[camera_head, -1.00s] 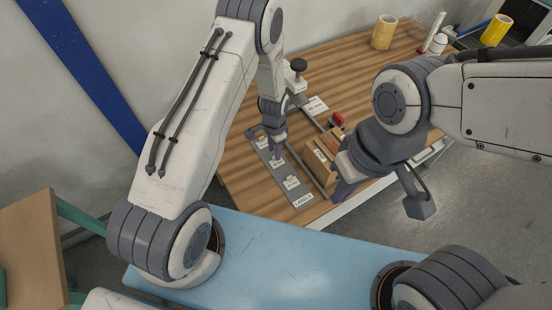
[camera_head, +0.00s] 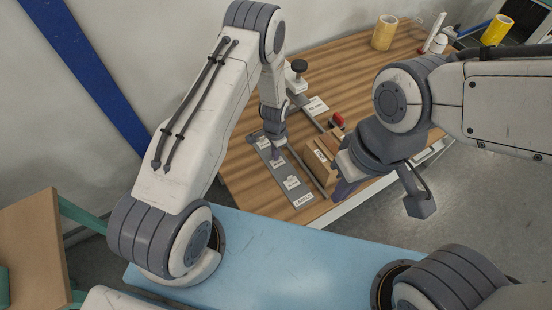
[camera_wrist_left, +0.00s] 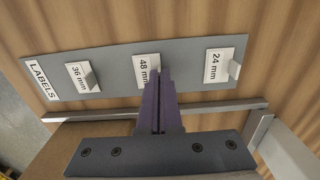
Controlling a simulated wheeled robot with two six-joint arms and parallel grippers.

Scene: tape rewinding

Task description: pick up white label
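Three white labels lie in a row on a grey strip (camera_wrist_left: 190,52) in the left wrist view: 36 mm (camera_wrist_left: 80,76), 48 mm (camera_wrist_left: 146,68) and 24 mm (camera_wrist_left: 217,66). The 36 mm and 24 mm labels each show a raised tab. My left gripper (camera_wrist_left: 162,78) has its purple fingers close together at the right edge of the 48 mm label, where its tab is hidden between the fingertips. It points down at the strip in the head view (camera_head: 276,156). My right gripper (camera_head: 343,190) is over the table's front edge, its fingers mostly hidden.
A cardboard box (camera_head: 319,168) stands right of the strip on the wooden table (camera_head: 345,75). A LABELS sign (camera_head: 303,199) is at the strip's near end. Tape rolls, tan (camera_head: 384,32) and yellow (camera_head: 496,30), are at the back. A black-knobbed device (camera_head: 299,70) stands beyond my left gripper.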

